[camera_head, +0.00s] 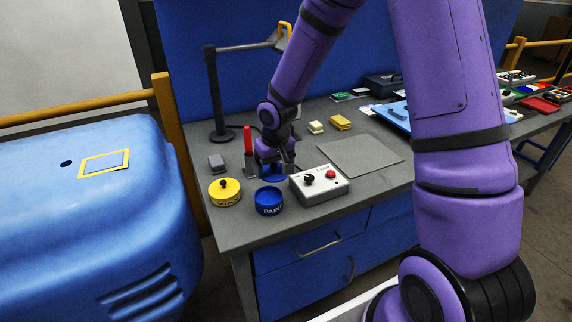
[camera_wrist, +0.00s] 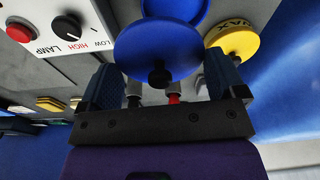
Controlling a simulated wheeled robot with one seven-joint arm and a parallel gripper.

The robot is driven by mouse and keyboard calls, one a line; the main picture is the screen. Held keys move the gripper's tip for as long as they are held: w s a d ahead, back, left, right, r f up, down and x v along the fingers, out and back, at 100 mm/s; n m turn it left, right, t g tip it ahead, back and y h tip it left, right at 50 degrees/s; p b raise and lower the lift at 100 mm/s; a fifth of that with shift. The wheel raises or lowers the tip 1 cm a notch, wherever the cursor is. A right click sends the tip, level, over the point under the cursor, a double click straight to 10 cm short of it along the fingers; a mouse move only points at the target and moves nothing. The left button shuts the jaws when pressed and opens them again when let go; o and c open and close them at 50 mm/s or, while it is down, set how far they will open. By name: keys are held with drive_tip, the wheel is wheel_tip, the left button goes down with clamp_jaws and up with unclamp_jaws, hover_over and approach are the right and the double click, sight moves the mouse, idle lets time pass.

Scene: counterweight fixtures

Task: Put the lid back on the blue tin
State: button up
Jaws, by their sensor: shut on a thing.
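The blue tin marked PAINT (camera_head: 269,203) stands open near the front edge of the bench, left of the grey control box. In the wrist view part of the tin (camera_wrist: 176,8) shows beyond the lid. My gripper (camera_head: 274,167) is just behind the tin in the head view. It is shut on the round blue lid (camera_head: 271,178), which is apart from the tin. In the wrist view the lid (camera_wrist: 150,40) has its black knob (camera_wrist: 159,76) between the fingers of my gripper (camera_wrist: 162,78). The fingers' exact contact with the knob is unclear.
A yellow tin marked WAX (camera_head: 225,193) with its lid on stands left of the blue tin. The control box (camera_head: 320,184) stands close on the right. A red-handled tool (camera_head: 248,139) stands upright beside my gripper. A grey mat (camera_head: 360,156) lies clear farther right.

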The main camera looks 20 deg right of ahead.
drive_tip(key=shift+s+a+f, duration=0.1)
drive_tip(key=shift+s+a, duration=0.15)
drive_tip(key=shift+a, duration=0.35)
drive_tip(key=shift+s+a, duration=0.2)
drive_tip(key=shift+a, duration=0.35)
drive_tip(key=shift+f, duration=3.1)
drive_tip(key=shift+f, duration=0.15)
drive_tip(key=o, duration=0.6)
drive_tip(key=shift+r, duration=3.55)
